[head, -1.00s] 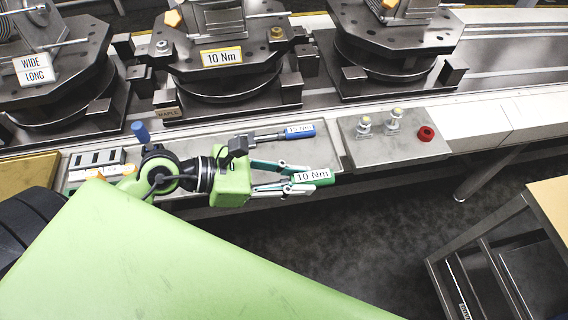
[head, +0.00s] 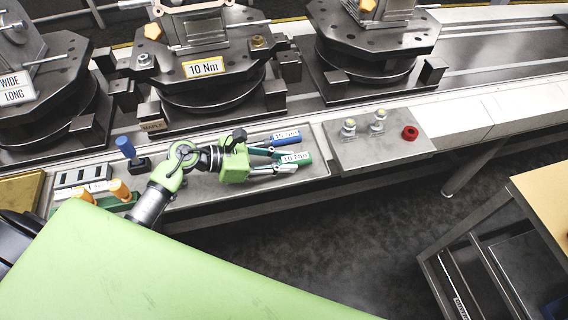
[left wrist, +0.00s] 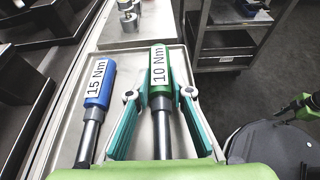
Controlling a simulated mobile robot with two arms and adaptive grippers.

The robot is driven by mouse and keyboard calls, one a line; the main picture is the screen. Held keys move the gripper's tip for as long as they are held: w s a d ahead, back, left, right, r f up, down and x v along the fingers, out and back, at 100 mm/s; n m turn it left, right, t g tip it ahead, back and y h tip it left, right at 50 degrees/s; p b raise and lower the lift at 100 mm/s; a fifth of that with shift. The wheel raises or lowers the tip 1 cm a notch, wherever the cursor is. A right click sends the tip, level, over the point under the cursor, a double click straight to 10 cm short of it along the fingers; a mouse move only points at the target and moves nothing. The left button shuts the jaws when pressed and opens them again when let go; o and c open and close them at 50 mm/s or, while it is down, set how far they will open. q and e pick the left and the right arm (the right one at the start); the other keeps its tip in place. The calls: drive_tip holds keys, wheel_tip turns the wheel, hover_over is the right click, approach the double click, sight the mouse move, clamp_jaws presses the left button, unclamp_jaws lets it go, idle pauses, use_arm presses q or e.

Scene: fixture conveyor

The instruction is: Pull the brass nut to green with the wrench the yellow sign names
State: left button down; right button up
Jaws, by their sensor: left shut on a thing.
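The yellow-framed sign (head: 204,67) on the middle fixture reads "10 Nm". The brass nut (head: 258,41) sits at the right of that fixture's top plate. My left gripper (head: 285,160) is over the tray, shut on the green-handled wrench (head: 297,158) labelled 10 Nm. In the left wrist view this wrench (left wrist: 160,70) lies lengthwise between the fingers, its handle pointing away from the palm. The blue-handled wrench (head: 286,136), labelled 15 Nm, lies just beyond it in the tray and shows at left in the left wrist view (left wrist: 98,85).
The grey tray (head: 316,166) holds the wrenches. A panel (head: 350,152) with two silver knobs and a red ring (head: 410,132) is to its right. Another fixture (head: 375,45) stands at right, and one signed WIDE LONG (head: 14,88) at left. A cart (head: 480,250) stands lower right.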

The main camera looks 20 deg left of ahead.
use_arm(q)
drive_tip(key=shift+f, duration=0.65)
drive_tip(key=shift+f, duration=0.25)
drive_tip(key=c, duration=1.8)
unclamp_jaws()
drive_tip(key=shift+s, duration=0.1)
drive_tip(key=shift+r, duration=0.1)
drive_tip(key=v, duration=1.3)
drive_tip(key=shift+s+a+r+p, duration=0.2)
drive_tip(key=shift+s+r+p, duration=0.05)
drive_tip(key=shift+p, duration=0.15)
